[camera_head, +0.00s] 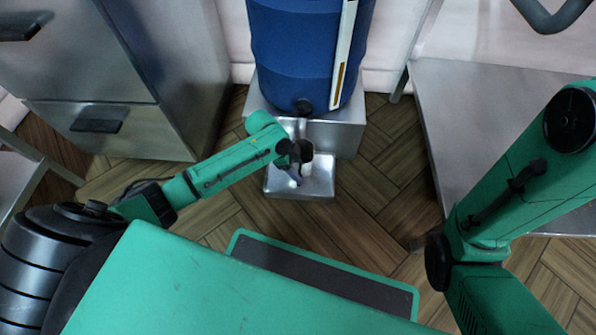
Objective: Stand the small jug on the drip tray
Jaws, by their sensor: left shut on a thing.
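The drip tray (318,186) is a shallow silvery metal tray low in front of a blue barrel. My left gripper (295,168) reaches in from the left above the tray. It is shut on the small jug (306,150), which shows only as a small dark shape at the jaws, largely hidden by the gripper. I cannot tell whether the jug touches the tray. Of my right arm only links show, on the right; its gripper is out of the picture.
The blue barrel (300,50) with a dark tap (303,106) stands on a metal block (338,136) just behind the tray. A steel cabinet (120,80) stands at the left, a steel table (480,120) at the right. The wooden floor (365,205) around the tray is clear.

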